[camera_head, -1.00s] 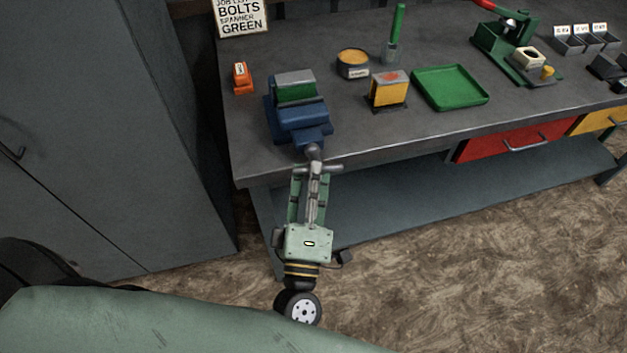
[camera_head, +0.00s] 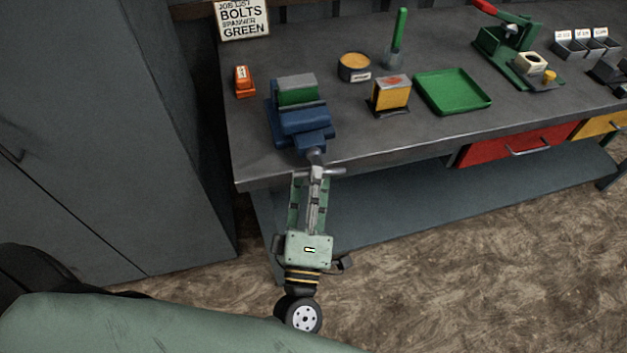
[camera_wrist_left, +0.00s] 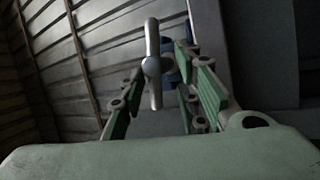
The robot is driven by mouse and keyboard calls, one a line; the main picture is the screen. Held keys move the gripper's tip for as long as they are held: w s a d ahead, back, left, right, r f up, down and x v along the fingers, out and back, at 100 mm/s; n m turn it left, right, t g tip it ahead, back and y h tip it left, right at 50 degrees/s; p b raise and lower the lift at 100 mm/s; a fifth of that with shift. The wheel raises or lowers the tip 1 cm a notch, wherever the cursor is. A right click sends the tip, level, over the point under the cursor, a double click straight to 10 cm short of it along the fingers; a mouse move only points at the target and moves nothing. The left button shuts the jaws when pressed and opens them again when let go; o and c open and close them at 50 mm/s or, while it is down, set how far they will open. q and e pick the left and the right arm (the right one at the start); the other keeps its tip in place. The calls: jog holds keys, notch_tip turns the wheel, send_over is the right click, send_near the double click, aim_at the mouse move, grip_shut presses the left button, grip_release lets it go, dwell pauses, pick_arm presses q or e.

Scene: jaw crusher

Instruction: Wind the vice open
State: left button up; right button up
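The blue vice (camera_head: 306,124) stands at the bench's front left, with a green block (camera_head: 297,92) at its jaws. Its grey screw end and handle bar (camera_head: 334,171) stick out past the front edge, the bar lying roughly level. My left gripper (camera_head: 307,180) is in front of the handle, pointing at the vice. In the left wrist view the bar (camera_wrist_left: 152,40) and its round hub lie between the two spread green fingers (camera_wrist_left: 158,98), with gaps on both sides. The left gripper looks open and does not clamp the bar. My right gripper is not in view.
On the bench (camera_head: 225,110) are an orange item (camera_head: 244,82), a round tin (camera_head: 354,67), a yellow box (camera_head: 390,95), a green tray (camera_head: 452,92) and a green press (camera_head: 515,50). A grey cabinet (camera_head: 110,130) stands left. The floor in front is clear.

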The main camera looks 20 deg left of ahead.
pick_arm(q)
jog(key=shift+d+r, duration=0.1)
jog(key=shift+r, duration=0.05)
jog(key=v, duration=1.2)
jog(key=shift+w+f, duration=0.1)
jog(key=shift+f, duration=0.1)
